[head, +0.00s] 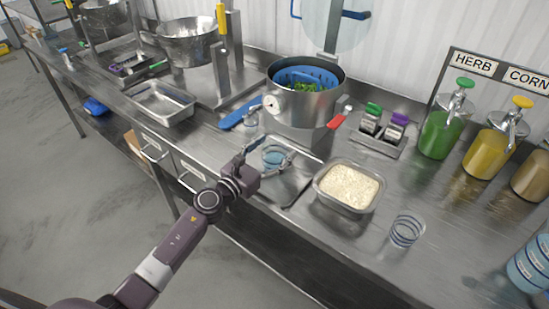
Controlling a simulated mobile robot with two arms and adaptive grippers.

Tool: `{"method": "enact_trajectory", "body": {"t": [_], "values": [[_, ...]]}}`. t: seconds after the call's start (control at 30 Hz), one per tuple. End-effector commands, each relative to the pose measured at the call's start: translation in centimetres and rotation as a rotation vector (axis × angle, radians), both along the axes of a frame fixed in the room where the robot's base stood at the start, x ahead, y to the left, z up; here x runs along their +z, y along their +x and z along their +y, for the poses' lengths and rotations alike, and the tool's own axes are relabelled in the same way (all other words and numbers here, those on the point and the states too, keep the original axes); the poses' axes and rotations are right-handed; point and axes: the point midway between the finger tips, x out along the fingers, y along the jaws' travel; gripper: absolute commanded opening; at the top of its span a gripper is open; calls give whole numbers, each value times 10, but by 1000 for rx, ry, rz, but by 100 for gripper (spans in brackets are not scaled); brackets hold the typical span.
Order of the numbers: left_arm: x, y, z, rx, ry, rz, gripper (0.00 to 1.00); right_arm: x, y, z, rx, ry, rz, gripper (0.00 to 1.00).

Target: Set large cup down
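A clear cup with blue bands (273,158) is in the middle of the head view, over or on a flat metal plate (289,187); I cannot tell if it touches the plate. My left gripper (274,152) has one finger on each side of this cup. Whether the fingers press on it is too small to tell. Another clear banded cup (406,231) stands upright and apart on the steel counter at the right. My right gripper is not in view.
A metal pan of rice (348,187) stands right of the plate. A large pot (304,105) with a blue insert is behind. A red-handled tool (337,121), a holder (379,140), pump bottles (444,126) and blue cups (530,264) stand rightward. An empty steel pan (160,103) is left.

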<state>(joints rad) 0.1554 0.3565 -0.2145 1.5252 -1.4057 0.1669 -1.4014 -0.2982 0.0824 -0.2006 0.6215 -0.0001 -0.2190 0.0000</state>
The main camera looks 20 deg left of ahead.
Motion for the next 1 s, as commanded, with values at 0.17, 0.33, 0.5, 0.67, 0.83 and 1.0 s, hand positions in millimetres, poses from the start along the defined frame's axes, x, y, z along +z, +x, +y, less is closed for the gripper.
{"method": "enact_trajectory", "body": {"t": [0.17,0.33,0.5,0.67,0.83,1.0], "values": [[0,0,0,0,0,0,49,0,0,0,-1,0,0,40],[0,0,0,0,0,0,31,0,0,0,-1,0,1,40],[1,0,0,1,0,-1,20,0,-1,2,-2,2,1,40],[1,0,0,1,0,-1,20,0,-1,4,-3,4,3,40],[5,0,1,1,1,-1,20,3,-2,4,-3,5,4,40],[15,0,0,0,2,-2,20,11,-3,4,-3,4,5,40]]}}
